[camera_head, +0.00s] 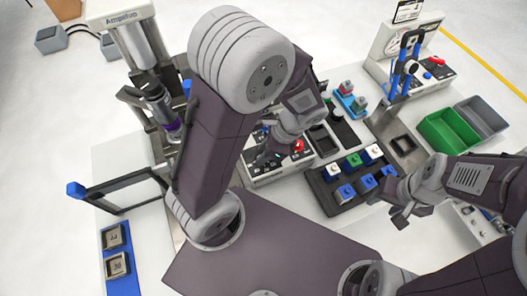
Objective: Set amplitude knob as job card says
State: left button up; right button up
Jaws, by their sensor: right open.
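A white control panel (300,163) with dark knobs or buttons and a red button (298,146) sits mid-table, partly hidden by my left arm. Which of its controls is the amplitude knob I cannot tell. My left gripper (263,158) is at the panel's left part, over or against its controls; its jaws are too small and covered to read. My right gripper (399,217) is open and empty, low right of the block tray. A small printed card (408,10) stands on the machine at the top right; its text is unreadable and I cannot tell if it is the job card.
A press machine (140,42) stands at left. A dark tray (318,186) holds several white, blue and green blocks. Green (444,135) and grey (482,117) bins are at right. A blue-handled press (402,65) stands behind. A blue strip (122,280) lies at lower left.

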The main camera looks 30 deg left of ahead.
pick_arm(q)
jog(key=shift+r, duration=0.1)
grip_shut()
